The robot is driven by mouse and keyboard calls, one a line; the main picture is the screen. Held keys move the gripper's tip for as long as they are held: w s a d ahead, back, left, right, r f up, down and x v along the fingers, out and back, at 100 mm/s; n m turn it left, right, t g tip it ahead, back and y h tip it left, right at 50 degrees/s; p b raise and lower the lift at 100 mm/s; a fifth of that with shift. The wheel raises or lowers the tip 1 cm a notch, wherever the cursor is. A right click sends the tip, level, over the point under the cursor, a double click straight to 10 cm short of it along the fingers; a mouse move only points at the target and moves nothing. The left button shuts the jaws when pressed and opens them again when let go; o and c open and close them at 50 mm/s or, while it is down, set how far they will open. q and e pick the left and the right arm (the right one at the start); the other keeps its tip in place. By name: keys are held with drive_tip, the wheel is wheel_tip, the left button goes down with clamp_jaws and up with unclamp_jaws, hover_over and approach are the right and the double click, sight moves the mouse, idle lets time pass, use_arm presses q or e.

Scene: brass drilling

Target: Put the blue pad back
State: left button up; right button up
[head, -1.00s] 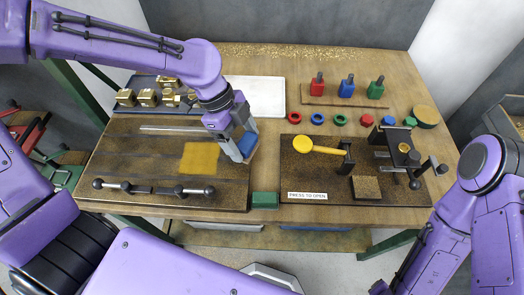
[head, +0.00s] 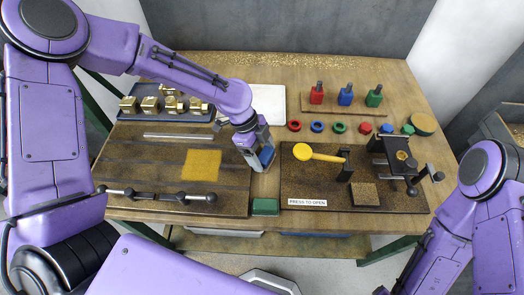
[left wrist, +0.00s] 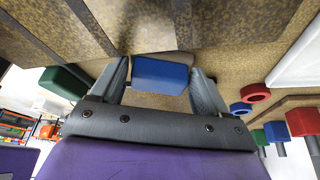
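The blue pad (head: 267,155) is between the fingertips of my left gripper (head: 259,158), which is shut on it. It is near the gap between the slotted dark plate and the dark board on the right. In the left wrist view, the blue pad (left wrist: 160,75) fills the space between the two grey fingers, with a grey-brown layer on its far side. I cannot tell its exact height above the table. A green pad (head: 265,206) lies at the table's front edge, in front of my left gripper. My right arm is at the right; its gripper is out of view.
The slotted plate (head: 130,165) bears a yellow patch (head: 201,165) and a bar with knobs. The right board (head: 300,180) carries a yellow-headed lever (head: 303,152) and a vise (head: 400,160). A white tray (head: 268,100), brass blocks, coloured rings and handled tools stand behind.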

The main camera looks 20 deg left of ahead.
use_arm(q)
drive_tip(key=shift+r, duration=0.1)
drive_tip(key=v, duration=1.2)
drive_tip(key=shift+r, duration=0.1)
